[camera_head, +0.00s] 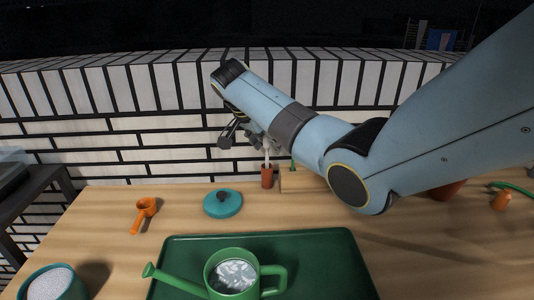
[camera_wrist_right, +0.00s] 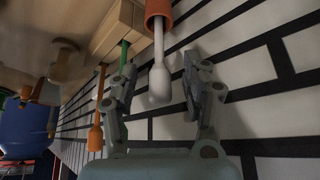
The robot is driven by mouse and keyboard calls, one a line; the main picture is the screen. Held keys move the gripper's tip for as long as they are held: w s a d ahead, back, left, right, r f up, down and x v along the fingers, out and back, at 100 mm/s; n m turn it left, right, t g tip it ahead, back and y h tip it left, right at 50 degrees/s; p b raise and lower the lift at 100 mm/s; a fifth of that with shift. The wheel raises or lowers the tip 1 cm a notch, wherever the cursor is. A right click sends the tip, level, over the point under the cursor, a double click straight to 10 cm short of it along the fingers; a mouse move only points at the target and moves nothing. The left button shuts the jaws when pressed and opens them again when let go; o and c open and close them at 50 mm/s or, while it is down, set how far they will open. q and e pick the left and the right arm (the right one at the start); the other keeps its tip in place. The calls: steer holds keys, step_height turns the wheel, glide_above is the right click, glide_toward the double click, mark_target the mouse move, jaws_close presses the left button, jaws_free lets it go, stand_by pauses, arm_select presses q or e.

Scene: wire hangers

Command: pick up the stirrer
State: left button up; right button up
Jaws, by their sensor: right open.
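A white stick with a rounded end, which looks like the stirrer (camera_wrist_right: 159,80), stands in a small terracotta cup (camera_head: 267,180). The stirrer also shows in the head view (camera_head: 267,158), just below my right gripper (camera_head: 248,136). In the right wrist view the picture is turned over, with the cup (camera_wrist_right: 158,9) at the top. There the stirrer's rounded end lies between the two spread fingers of my right gripper (camera_wrist_right: 163,68), with gaps on both sides. The right gripper is open and empty. My left gripper is not in view.
A wooden block (camera_wrist_right: 118,28) beside the cup holds a green stick (camera_wrist_right: 123,52) and an orange one (camera_wrist_right: 97,122) stands nearby. A teal lid (camera_head: 222,204), orange scoop (camera_head: 145,212), green tray (camera_head: 330,262) and watering can (camera_head: 232,275) are in front. The brick wall (camera_head: 165,140) is close behind.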

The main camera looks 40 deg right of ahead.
steer(key=shift+c, duration=0.2)
jaws_close()
